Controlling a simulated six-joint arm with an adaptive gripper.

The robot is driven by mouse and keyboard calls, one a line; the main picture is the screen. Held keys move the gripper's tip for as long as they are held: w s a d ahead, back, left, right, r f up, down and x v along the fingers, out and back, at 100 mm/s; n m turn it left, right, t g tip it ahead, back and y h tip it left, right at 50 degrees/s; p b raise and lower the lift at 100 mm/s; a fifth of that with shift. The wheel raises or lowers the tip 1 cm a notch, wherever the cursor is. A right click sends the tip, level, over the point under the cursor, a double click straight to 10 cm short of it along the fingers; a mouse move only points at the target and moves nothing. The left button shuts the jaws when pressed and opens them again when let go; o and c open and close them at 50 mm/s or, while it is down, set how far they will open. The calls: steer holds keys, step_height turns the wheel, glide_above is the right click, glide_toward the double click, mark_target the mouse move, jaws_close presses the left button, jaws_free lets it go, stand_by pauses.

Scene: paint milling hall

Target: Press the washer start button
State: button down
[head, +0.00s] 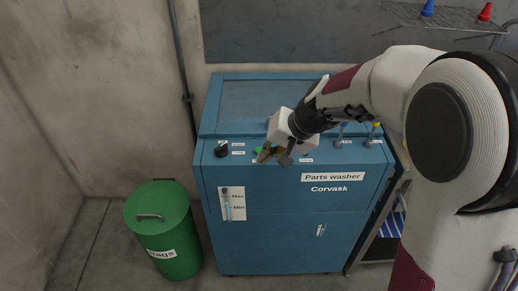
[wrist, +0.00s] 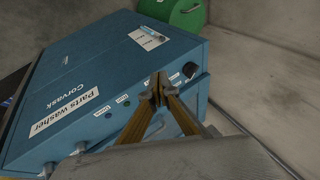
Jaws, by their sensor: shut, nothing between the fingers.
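The blue parts washer (head: 275,240) stands against the wall in the head view and fills the left of the wrist view (wrist: 95,60). My gripper (head: 264,156) is over the control strip along its top front edge. Its fingertips (wrist: 158,88) are shut together and empty. A bit of green (head: 257,150), seemingly a button, shows right beside the fingertips in the head view and is partly hidden by them. I cannot tell whether they touch it. Two small round controls (wrist: 127,103) show beside the fingers in the wrist view. The start label is too small to read.
A black knob (head: 221,150) sits on the strip's left end. A green lidded bin (head: 163,230) stands left of the washer. A shelf (head: 430,14) hangs above.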

steer(key=w+r+t, duration=0.3)
steer(key=w, duration=0.8)
steer(key=shift+w+a+r, duration=0.15)
steer(key=shift+a+r, duration=0.15)
steer(key=shift+a, duration=0.15)
steer(key=shift+f, duration=0.2)
steer(key=shift+f, duration=4.2)
steer(key=shift+f, duration=0.95)
steer(key=shift+r, duration=0.95)
steer(key=shift+r, duration=0.1)
